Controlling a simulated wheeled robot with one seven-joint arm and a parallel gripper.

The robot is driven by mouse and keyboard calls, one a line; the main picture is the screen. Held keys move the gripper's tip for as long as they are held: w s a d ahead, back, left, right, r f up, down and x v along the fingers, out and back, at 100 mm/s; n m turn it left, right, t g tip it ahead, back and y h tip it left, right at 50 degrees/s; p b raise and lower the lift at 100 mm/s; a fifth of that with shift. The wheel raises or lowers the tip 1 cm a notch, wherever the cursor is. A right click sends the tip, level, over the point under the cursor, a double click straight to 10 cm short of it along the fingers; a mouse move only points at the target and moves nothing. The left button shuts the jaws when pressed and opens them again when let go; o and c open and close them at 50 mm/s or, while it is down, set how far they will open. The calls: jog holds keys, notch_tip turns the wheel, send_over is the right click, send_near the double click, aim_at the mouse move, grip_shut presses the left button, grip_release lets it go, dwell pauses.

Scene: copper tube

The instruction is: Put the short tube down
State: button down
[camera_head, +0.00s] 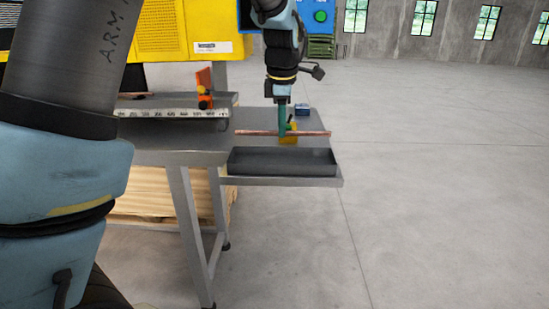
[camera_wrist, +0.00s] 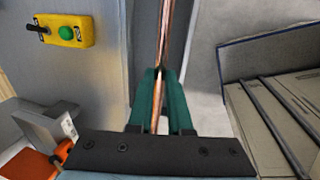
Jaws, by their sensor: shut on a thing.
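The short tube is a thin copper rod (camera_head: 254,133); it runs left to right across my gripper in the head view. My gripper (camera_head: 286,133) points down over the right part of the bench, with green fingers. In the wrist view my gripper (camera_wrist: 160,110) is shut on the copper tube (camera_wrist: 164,35), which extends away up the picture. The tube's near end is hidden by the gripper body. I cannot tell whether the tube touches anything beneath it.
A yellow control box (camera_wrist: 63,30) with a green button and an orange stop (camera_head: 205,90) by a ruler (camera_head: 172,113) are nearby.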

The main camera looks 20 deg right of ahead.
jog(key=shift+w+f, duration=0.2)
jog(key=shift+w, duration=0.1)
jog(key=p+x, duration=0.1)
jog(key=x, duration=0.2)
jog(key=s+p+x, duration=0.1)
jog(key=x, duration=0.5)
jog(key=shift+s+a+f+p, duration=0.3)
jog(key=shift+a+f+p, duration=0.05)
jog(key=shift+a+p, duration=0.05)
jog(key=shift+f, duration=0.2)
jog(key=c, duration=1.1)
grip_release()
jog(key=shift+r, duration=0.15)
